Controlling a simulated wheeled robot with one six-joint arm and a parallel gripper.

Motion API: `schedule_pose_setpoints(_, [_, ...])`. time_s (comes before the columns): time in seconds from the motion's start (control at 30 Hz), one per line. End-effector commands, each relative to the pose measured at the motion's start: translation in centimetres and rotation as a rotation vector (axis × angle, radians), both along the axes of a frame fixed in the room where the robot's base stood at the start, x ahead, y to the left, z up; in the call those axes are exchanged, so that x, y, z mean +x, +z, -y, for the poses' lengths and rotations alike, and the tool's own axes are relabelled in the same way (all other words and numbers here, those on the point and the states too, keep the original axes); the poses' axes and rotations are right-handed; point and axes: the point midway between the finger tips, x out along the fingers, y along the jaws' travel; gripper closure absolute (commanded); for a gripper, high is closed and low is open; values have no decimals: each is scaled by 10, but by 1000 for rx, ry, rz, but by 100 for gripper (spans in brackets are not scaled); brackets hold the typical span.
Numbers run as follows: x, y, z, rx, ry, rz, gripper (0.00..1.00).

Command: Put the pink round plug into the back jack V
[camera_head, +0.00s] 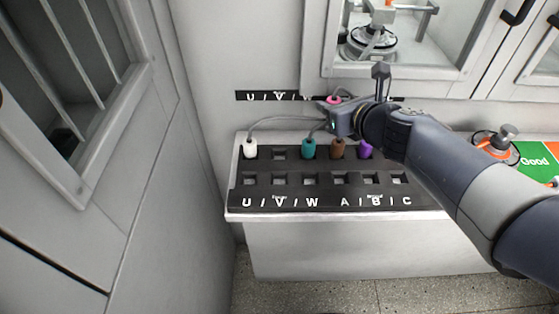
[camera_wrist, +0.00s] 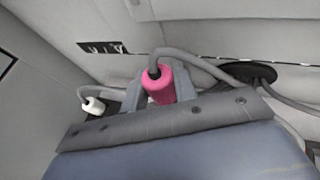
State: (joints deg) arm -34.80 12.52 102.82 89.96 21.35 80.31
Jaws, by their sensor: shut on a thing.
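My gripper (camera_head: 343,119) is above the jack panel (camera_head: 235,200), near the wall. It is shut on the pink round plug (camera_wrist: 160,85), which stands between the fingers in the wrist view with its grey cable rising from the top. A bit of the pink plug (camera_head: 334,100) also shows in the head view, beside the gripper. The back row of the panel has an empty jack (camera_head: 279,154) above the V label, between the white plug and the teal plug. The lower end of the pink plug is hidden by my gripper.
In the back row stand a white plug (camera_head: 250,149), a teal plug (camera_head: 309,148), a brown plug (camera_head: 337,148) and a purple plug (camera_head: 365,149). The front row jacks look empty. A green Good area (camera_head: 535,160) and a hub motor (camera_head: 497,143) are at right.

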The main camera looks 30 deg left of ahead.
Motion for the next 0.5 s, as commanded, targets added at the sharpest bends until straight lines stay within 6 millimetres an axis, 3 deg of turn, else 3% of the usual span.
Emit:
schedule_pose_setpoints(0.2, [-44, 1, -45, 8, 74, 4, 97])
schedule_pose_setpoints(0.5, [-81, 2, -76, 16, 127, 6, 97])
